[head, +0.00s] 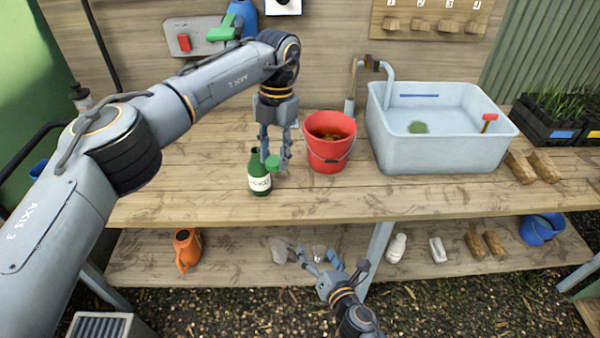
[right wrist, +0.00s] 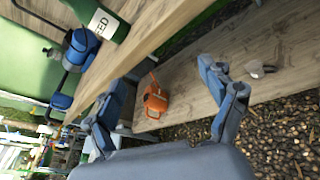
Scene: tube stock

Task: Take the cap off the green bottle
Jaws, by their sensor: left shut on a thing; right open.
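The green bottle (head: 260,182) stands upright on the wooden bench, with a white label and its dark neck showing no cap on top. My left gripper (head: 273,157) comes down from above and is shut on the green cap (head: 273,164), just right of the bottle's neck and apart from its mouth. In the right wrist view, the bottle (right wrist: 106,22) shows at the top, cut off by the frame edge. My right gripper (head: 324,258) is open and empty, below the bench's front edge; its spread fingers (right wrist: 165,98) show in the right wrist view.
A red bucket (head: 331,157) stands close to the right of my left gripper. A pale sink (head: 440,150) is further right. An orange watering can (head: 187,250) sits on the lower shelf (head: 145,266).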

